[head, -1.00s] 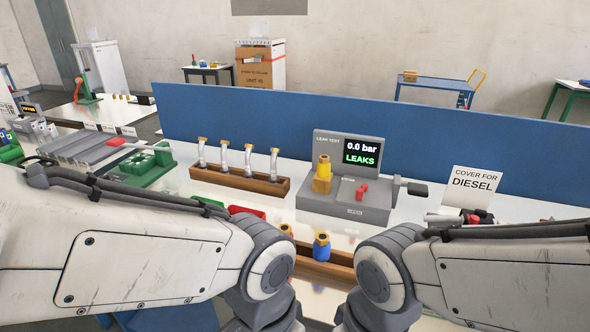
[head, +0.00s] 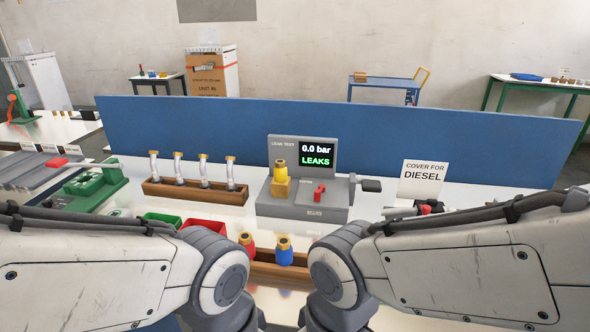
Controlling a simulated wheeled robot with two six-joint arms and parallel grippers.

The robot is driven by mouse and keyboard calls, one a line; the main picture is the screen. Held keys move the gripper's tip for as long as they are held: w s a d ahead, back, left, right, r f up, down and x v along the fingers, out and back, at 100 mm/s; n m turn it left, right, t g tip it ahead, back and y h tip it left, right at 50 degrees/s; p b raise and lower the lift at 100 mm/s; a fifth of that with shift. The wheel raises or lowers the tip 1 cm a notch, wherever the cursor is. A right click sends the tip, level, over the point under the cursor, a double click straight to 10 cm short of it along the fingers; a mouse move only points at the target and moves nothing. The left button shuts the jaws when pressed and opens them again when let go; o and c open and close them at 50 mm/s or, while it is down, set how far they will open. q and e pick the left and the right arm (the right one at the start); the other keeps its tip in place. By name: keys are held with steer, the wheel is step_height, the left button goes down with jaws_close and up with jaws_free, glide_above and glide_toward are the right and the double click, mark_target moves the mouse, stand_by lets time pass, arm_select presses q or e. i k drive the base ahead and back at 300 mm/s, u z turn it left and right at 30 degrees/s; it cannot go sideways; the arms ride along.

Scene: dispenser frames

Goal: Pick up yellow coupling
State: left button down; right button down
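A yellow coupling (head: 280,170) with a brass top stands upright on the yellow block of the grey leak test device (head: 330,206). The device's screen (head: 317,154) reads 0.0 bar and LEAKS. A red coupling (head: 247,245) and a blue coupling (head: 284,251) stand in a wooden rack (head: 270,270) in front of it, between my arms. Both of my arms reach in from the sides with their ends below the picture, so neither gripper shows.
A wooden rack (head: 196,191) with several brass-topped tubes stands left of the device. Green (head: 163,220) and red (head: 206,227) bins are at front left. A "cover for diesel" sign (head: 423,179) stands at right. A blue panel (head: 340,130) closes the back.

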mark_target(280, 168)
steer(key=k, duration=0.55)
steer(key=u, duration=0.95)
steer(key=i, duration=1.1)
steer(key=z, duration=0.25)
